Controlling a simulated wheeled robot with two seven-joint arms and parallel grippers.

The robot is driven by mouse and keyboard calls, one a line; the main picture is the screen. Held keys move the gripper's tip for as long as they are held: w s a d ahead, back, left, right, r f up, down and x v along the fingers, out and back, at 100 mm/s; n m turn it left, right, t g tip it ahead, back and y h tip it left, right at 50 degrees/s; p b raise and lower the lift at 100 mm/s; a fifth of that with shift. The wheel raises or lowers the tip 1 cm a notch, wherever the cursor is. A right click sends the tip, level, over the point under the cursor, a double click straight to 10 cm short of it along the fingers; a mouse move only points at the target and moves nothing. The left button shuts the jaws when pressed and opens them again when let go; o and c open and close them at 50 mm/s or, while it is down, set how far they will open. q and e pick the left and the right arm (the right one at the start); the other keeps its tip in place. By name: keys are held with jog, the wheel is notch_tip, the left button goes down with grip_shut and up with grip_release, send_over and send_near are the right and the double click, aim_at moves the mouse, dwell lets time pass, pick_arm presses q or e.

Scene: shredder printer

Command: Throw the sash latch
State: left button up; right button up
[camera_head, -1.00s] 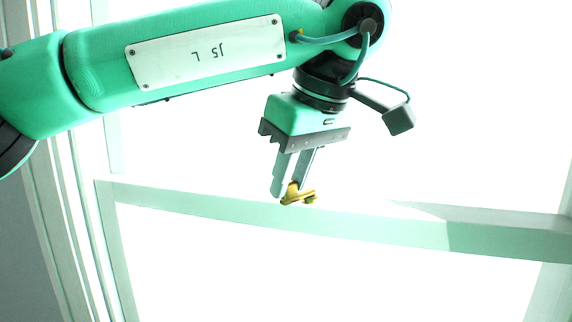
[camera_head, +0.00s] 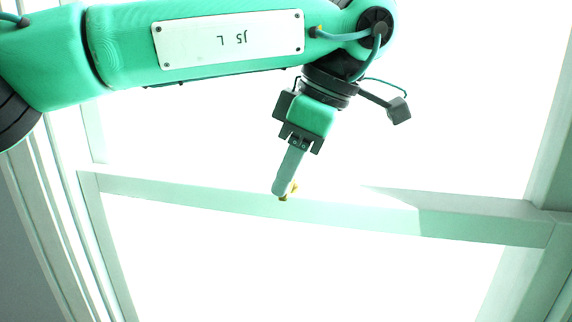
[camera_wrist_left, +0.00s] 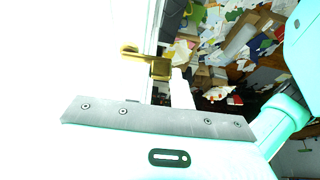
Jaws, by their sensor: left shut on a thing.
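The brass sash latch (camera_head: 294,187) sits on the white sash rail (camera_head: 240,203). In the head view it is mostly hidden behind a finger. My left gripper (camera_head: 283,188) points down at the rail and is shut on the latch. In the left wrist view the latch (camera_wrist_left: 160,68) shows as a gold block between the fingers, with a gold arm reaching out to the left. My right gripper is not in view.
The window is blown out to white around the rail. A window frame post (camera_head: 555,165) stands at the right, and more framing runs down the left. The left wrist view shows a floor strewn with papers and boxes (camera_wrist_left: 240,40).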

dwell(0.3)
pick_arm(q)
jog(key=o, duration=1)
jog(key=shift+d, duration=0.1)
jog(key=v, duration=1.3)
jog(key=shift+s+d+r, duration=0.15)
jog(key=shift+d+r, duration=0.05)
jog(key=shift+r, duration=0.1)
